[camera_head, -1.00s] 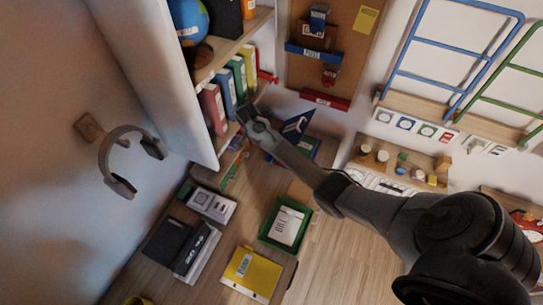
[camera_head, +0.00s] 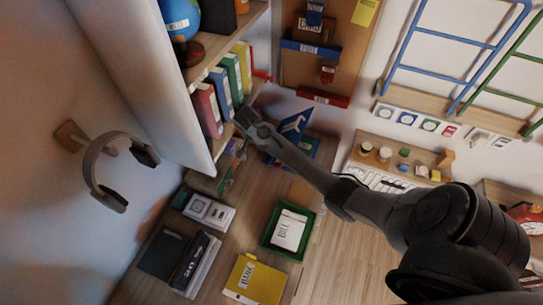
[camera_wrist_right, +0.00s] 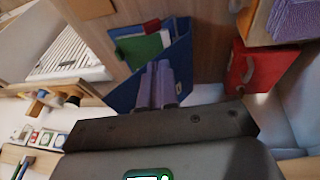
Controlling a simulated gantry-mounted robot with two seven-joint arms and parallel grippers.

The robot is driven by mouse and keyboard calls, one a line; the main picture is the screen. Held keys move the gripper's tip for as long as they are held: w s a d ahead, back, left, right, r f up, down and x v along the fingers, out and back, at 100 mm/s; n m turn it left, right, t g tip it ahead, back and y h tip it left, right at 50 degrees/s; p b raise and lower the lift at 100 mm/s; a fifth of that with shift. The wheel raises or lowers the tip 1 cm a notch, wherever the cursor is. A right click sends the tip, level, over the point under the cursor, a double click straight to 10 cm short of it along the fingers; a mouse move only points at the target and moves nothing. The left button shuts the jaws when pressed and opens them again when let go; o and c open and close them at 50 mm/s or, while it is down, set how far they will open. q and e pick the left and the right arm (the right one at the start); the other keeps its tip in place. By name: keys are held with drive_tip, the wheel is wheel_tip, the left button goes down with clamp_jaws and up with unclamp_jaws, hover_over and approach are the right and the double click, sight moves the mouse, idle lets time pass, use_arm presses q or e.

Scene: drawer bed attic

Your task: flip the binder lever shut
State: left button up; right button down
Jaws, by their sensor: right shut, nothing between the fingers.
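Upright binders stand in a row on the shelf in the head view: red (camera_head: 207,110), blue (camera_head: 222,92), green (camera_head: 233,75) and yellow (camera_head: 244,62). My right gripper (camera_head: 241,120) is just right of the red and blue binders' lower ends; I cannot tell whether it touches them. In the right wrist view its fingers (camera_wrist_right: 157,84) are together and empty, in front of a blue holder (camera_wrist_right: 180,58). No binder lever shows clearly. My left gripper is out of view.
The desk below holds a dark binder-like item (camera_head: 189,262), a green tray (camera_head: 268,246) with papers and a yellow folder (camera_head: 253,281). A blue holder (camera_head: 293,124) stands just right of my right gripper. Headphones (camera_head: 107,193) hang on the left wall.

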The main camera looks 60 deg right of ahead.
drive_tip(key=b, duration=0.1)
hover_over(276, 167)
drive_tip(key=w, duration=0.1)
wheel_tip(276, 167, down, 12)
drive_tip(key=shift+r, duration=0.2)
drive_tip(key=shift+s+f, duration=0.2)
drive_tip(key=shift+f, duration=0.4)
drive_tip(key=shift+s+r+p, duration=0.1)
drive_tip(key=shift+s+p, duration=0.15)
drive_tip(key=shift+p, duration=0.35)
drive_tip(key=shift+s+p, duration=0.15)
drive_tip(key=shift+p, duration=0.15)
drive_tip(key=shift+d+f, duration=0.1)
drive_tip(key=shift+f, duration=0.25)
